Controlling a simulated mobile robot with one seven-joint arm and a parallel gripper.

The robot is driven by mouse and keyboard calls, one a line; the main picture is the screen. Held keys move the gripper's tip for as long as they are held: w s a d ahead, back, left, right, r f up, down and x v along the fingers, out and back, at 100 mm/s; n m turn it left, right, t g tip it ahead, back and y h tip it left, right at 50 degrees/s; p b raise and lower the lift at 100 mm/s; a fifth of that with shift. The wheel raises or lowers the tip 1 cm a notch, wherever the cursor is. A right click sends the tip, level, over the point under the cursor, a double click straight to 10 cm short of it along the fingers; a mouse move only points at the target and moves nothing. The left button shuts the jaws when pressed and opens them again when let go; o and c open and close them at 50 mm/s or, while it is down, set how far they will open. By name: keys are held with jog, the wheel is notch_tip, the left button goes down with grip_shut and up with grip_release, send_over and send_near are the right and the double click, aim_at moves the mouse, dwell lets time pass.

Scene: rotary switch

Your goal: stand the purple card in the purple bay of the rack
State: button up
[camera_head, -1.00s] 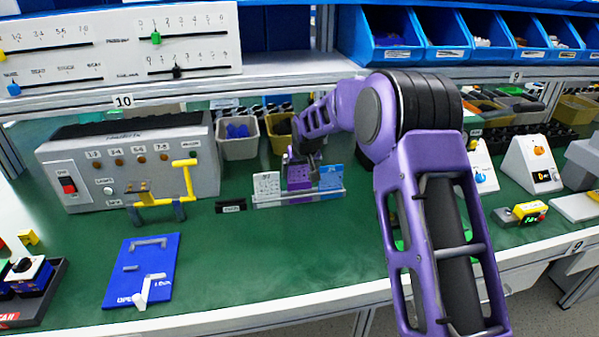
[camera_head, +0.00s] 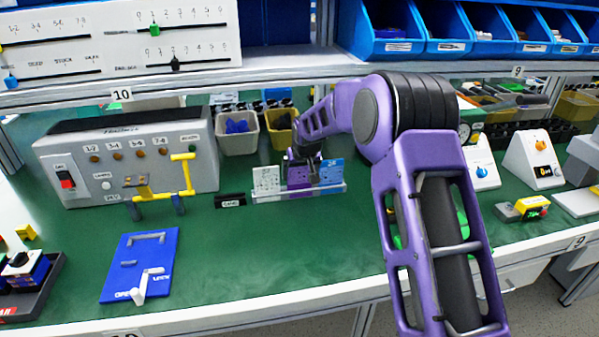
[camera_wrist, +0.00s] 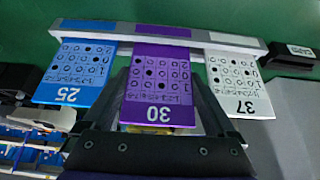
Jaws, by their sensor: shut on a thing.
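The purple card (camera_wrist: 158,88), marked 30, is between my gripper's fingers (camera_wrist: 165,118) in the wrist view. Its far edge meets the purple section of the rack (camera_wrist: 234,38); whether it is fully seated I cannot tell. A blue card (camera_wrist: 78,75), marked 25, and a white card (camera_wrist: 236,82), marked 37, stand in the bays on either side. In the head view my gripper (camera_head: 300,170) is over the middle of the clear rack (camera_head: 328,189), with the purple card (camera_head: 299,188) between the white card (camera_head: 266,178) and the blue card (camera_head: 331,171). My gripper partly hides the purple card's top.
A small black label block (camera_head: 230,200) lies left of the rack. A grey control box (camera_head: 125,160) with a yellow handle stands further left. Grey and yellow bins (camera_head: 238,141) are behind. The green table in front of the rack is clear.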

jog(key=shift+f, duration=0.7)
jog(key=o, duration=1)
jog(key=shift+r, duration=0.15)
jog(key=p+v, duration=0.1)
jog(key=v, duration=1.6)
jog(key=shift+p, duration=0.35)
jog(key=shift+s+r, duration=0.1)
jog(key=shift+r, duration=0.15)
notch_tip(320, 180, up, 9)
jog(key=p, duration=0.6)
jog(key=shift+f, duration=0.15)
